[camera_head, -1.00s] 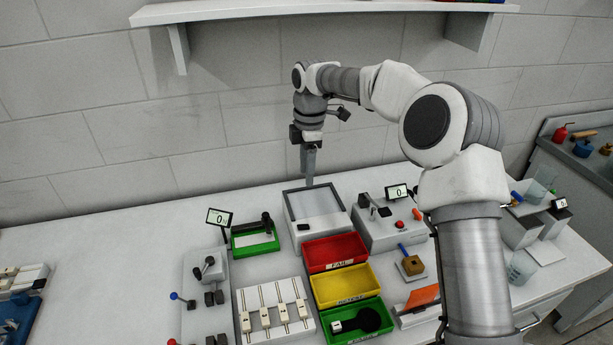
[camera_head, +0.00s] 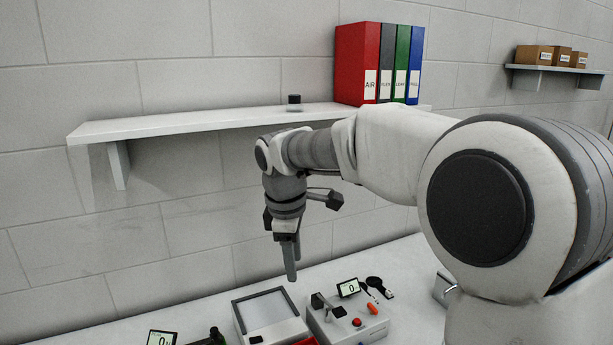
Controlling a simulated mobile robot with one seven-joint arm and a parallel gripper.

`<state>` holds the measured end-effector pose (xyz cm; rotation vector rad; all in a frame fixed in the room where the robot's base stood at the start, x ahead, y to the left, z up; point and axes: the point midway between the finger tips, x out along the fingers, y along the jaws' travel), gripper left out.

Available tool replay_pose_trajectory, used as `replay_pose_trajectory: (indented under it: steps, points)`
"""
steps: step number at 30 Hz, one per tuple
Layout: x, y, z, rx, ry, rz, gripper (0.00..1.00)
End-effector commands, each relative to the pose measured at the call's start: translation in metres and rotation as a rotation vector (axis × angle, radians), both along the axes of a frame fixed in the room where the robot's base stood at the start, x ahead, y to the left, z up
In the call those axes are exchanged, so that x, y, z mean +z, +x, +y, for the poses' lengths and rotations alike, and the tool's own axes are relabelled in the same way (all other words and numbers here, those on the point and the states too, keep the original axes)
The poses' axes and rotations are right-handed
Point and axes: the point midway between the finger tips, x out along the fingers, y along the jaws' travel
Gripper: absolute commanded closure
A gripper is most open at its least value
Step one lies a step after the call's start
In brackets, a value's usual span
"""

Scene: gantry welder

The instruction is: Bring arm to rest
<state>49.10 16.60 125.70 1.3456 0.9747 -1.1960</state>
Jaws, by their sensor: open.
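My arm reaches in from the right and bends down at the wrist. My gripper (camera_head: 290,272) hangs pointing down, with its fingers above the back of the bench near the wall. It looks empty and touches nothing that I can see. The fingers are seen nearly side on, so the gap between them shows only narrowly. The upper arm fills much of the right side of the view and hides the bench behind it.
Below the gripper stands a grey framed box (camera_head: 268,312), beside a box with a red button (camera_head: 356,323) and a small display (camera_head: 348,288). A wall shelf (camera_head: 190,124) with several binders (camera_head: 359,65) runs behind the arm.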

Motion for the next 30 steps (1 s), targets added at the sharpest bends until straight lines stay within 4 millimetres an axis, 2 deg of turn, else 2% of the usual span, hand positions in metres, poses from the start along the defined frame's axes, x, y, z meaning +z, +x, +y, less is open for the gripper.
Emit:
replay_pose_trajectory:
  steps: [1,6,15,22,30]
  points:
    - [0.009,-0.010,-0.010,-0.052,0.002,-0.021,0.47]
    - [0.026,-0.041,-0.041,-0.238,0.027,-0.078,0.47]
    - [0.044,-0.102,-0.093,-0.579,0.115,-0.174,0.47]
    - [0.044,-0.153,-0.126,-0.842,0.220,-0.238,0.47]
    - [0.029,-0.209,-0.154,-1.145,0.383,-0.290,0.47]
